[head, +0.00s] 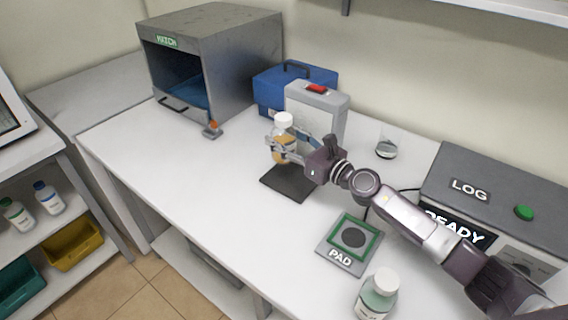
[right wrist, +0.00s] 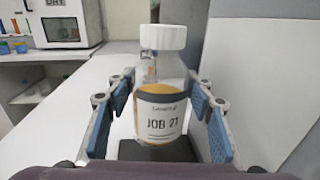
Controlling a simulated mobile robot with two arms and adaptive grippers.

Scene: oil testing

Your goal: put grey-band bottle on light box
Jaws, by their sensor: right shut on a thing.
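The grey-band bottle (head: 284,151) has a white cap, orange liquid and a "JOB 21" label. In the right wrist view the bottle (right wrist: 162,95) stands upright between the blue-padded fingers, with a dark grey band above its label. My right gripper (head: 280,147) is shut on it. The light box (head: 315,112) is a grey upright unit with a white panel and red switch, just behind the bottle. A black plate (head: 291,186) lies in front of it, at or below the bottle; I cannot tell whether they touch. My left gripper is not in view.
A blue case (head: 268,92) stands behind the light box, and a grey open-fronted cabinet (head: 235,75) at far left. A beaker (head: 386,149), a PAD plate (head: 340,259), a greenish bottle (head: 377,296) and the LOG unit (head: 487,190) are to the right. The table's left part is clear.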

